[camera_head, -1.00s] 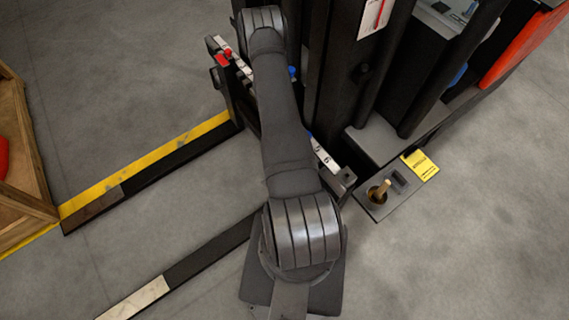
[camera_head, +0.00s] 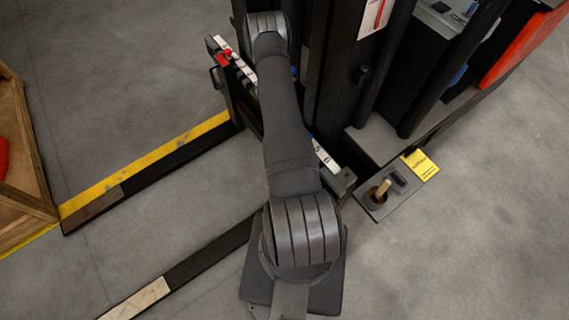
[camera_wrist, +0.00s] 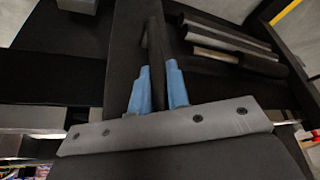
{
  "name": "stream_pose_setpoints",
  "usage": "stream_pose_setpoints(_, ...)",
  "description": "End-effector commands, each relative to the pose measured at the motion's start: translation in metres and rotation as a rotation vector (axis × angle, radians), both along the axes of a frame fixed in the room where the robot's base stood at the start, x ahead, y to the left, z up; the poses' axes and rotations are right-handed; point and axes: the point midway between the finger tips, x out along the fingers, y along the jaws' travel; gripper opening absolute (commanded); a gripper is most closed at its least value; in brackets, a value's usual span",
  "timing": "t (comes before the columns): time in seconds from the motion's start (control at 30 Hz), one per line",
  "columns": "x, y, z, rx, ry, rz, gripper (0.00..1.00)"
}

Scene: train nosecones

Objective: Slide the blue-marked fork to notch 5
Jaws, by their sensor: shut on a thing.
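Two dark forks reach left over the floor in the head view. The upper fork (camera_head: 150,178) has a brownish tip, and the lower fork (camera_head: 205,257) a pale tip. Blue bits (camera_head: 293,72) show beside my arm, but which fork they mark is hidden. A white numbered strip (camera_head: 325,156) runs along the carriage, partly covered by my arm, so the notch position cannot be read. My gripper is hidden in the head view. In the wrist view, my gripper's blue fingers (camera_wrist: 159,92) are shut on a dark bar (camera_wrist: 155,48) that stands between them.
A red latch (camera_head: 226,55) sits at the strip's upper left end. A dark mast (camera_head: 345,70) stands right of the arm. A wooden crate (camera_head: 22,190) is at the left edge. A yellow line (camera_head: 145,165) runs along the upper fork. Open floor lies between the forks.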

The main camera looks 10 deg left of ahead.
Motion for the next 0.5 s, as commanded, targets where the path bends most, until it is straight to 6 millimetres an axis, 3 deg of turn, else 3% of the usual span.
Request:
stream_pose_setpoints(0.1, -0.0161, -0.0158, -0.0004, -0.003, 0.010, -0.011, 0.00)
stream_pose_setpoints(0.37, -0.0156, -0.0155, 0.0001, -0.002, 0.004, -0.007, 0.00)
stream_pose_setpoints(0.4, -0.0155, -0.0155, 0.0001, -0.002, 0.004, -0.007, 0.21)
stream_pose_setpoints(0.5, -0.0155, -0.0155, 0.0001, -0.001, 0.004, -0.007, 0.36)
